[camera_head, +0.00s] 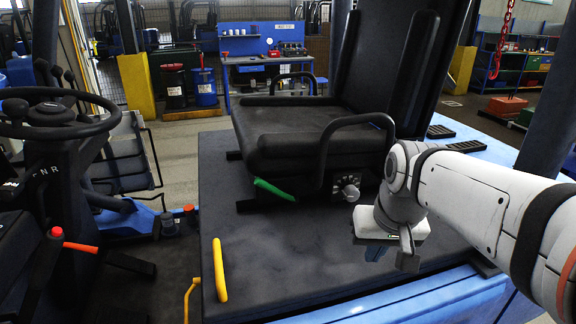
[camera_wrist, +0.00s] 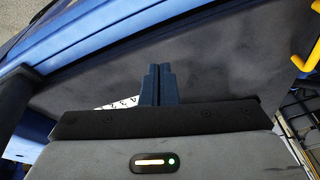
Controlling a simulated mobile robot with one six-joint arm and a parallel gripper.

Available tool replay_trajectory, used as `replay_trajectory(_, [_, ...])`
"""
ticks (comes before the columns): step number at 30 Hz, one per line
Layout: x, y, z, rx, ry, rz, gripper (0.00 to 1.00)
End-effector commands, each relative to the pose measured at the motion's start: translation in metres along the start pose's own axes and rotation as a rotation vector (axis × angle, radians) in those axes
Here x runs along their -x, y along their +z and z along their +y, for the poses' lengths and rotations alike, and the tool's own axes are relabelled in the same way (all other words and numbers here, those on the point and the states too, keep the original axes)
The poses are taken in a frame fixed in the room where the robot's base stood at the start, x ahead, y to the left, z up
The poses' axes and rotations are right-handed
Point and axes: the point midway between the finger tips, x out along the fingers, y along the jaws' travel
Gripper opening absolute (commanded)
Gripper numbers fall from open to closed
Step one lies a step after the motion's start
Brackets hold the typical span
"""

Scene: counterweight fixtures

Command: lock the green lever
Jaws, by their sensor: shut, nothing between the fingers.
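The green lever (camera_head: 274,190) sticks out at the front left of the black seat's base in the head view. It lies nearly flat, its free end pointing left and slightly up. The lever is not visible in the wrist view.
The seat (camera_head: 310,135) has looped armrests, the near one (camera_head: 345,140) standing between lever and arm. A round knob (camera_head: 348,189) sits on the seat base. A yellow handle (camera_head: 219,270) rises from the deck's left edge. The deck (camera_head: 290,260) before the seat is clear.

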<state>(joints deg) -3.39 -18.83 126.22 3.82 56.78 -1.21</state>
Motion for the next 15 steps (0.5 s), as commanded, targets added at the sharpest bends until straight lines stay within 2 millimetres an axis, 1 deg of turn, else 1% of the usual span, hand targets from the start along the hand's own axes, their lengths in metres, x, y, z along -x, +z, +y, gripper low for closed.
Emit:
replay_trajectory(1, [0.007,-0.021,-0.008,0.011,-0.016,0.006,0.0])
replay_trajectory(6, [0.027,-0.079,-0.035,0.046,-0.068,0.021,0.0])
replay_trajectory(12, [0.046,-0.142,-0.071,0.091,-0.133,0.038,0.0])
replay_trajectory(15, [0.053,-0.17,-0.091,0.117,-0.166,0.045,0.0])
